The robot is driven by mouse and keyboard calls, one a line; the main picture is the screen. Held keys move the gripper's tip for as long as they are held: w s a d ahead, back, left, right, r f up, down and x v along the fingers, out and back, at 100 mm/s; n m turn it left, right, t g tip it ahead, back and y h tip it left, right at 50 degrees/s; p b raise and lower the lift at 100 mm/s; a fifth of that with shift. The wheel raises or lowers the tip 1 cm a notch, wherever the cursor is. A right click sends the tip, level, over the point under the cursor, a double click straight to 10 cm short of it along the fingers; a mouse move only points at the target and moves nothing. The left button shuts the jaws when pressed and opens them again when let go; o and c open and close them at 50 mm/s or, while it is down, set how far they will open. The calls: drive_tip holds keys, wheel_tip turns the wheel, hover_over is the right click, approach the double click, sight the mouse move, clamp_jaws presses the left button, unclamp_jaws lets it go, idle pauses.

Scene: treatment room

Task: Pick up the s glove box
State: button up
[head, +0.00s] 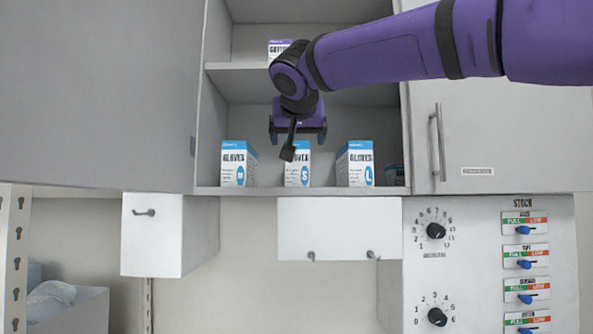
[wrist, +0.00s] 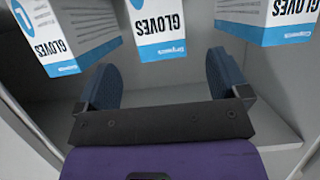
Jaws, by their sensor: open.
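The S glove box (head: 297,176) is white with a blue top and a blue "S" circle. It stands upright in the middle of three glove boxes on the lower shelf, and my arm hides part of its upper front. In the wrist view, which is upside down, the S glove box (wrist: 160,28) shows at the top centre, beyond the fingers. My gripper (head: 297,137) is open and empty, above and in front of the S box. In the wrist view, the two fingers of my gripper (wrist: 160,68) are spread wide with nothing between them.
The M glove box (head: 237,164) stands left of the S box and the L glove box (head: 355,164) right of it, with gaps between. Another box (head: 279,47) is on the upper shelf (head: 235,66). Cabinet doors flank the opening; the right one has a handle (head: 437,142).

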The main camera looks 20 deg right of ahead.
sight(298, 154)
drive_tip(key=x, duration=0.9)
drive_tip(key=shift+w+r, duration=0.1)
drive_tip(key=shift+r, duration=0.05)
drive_tip(key=c, duration=1.2)
drive_tip(key=shift+r, duration=0.1)
